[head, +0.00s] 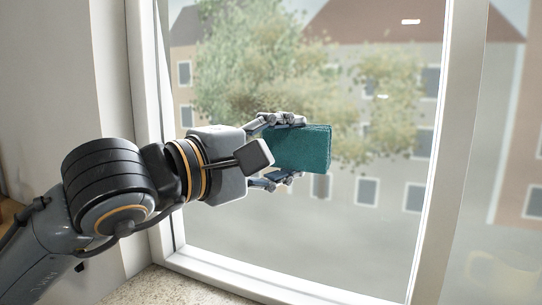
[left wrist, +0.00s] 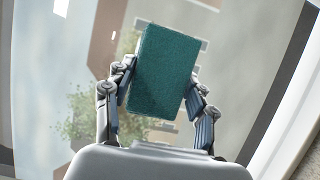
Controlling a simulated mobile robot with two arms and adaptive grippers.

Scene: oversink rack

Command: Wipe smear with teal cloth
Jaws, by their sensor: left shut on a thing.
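My left gripper (head: 283,150) is shut on the teal cloth (head: 305,149), a thick folded block, holding it between its fingers in front of the window glass (head: 330,235). The left wrist view shows the cloth (left wrist: 163,72) upright between the two fingers (left wrist: 158,95), with the glass behind it. I cannot tell whether the cloth touches the glass. No smear stands out clearly; the lower glass looks hazy grey, and small white marks (head: 411,21) show on the upper right pane. My right gripper is not in view.
A white window frame (head: 448,150) borders the pane on the right, and its bottom rail (head: 250,278) runs below. A speckled stone surface (head: 150,288) lies at lower left. Trees and buildings show blurred beyond the glass.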

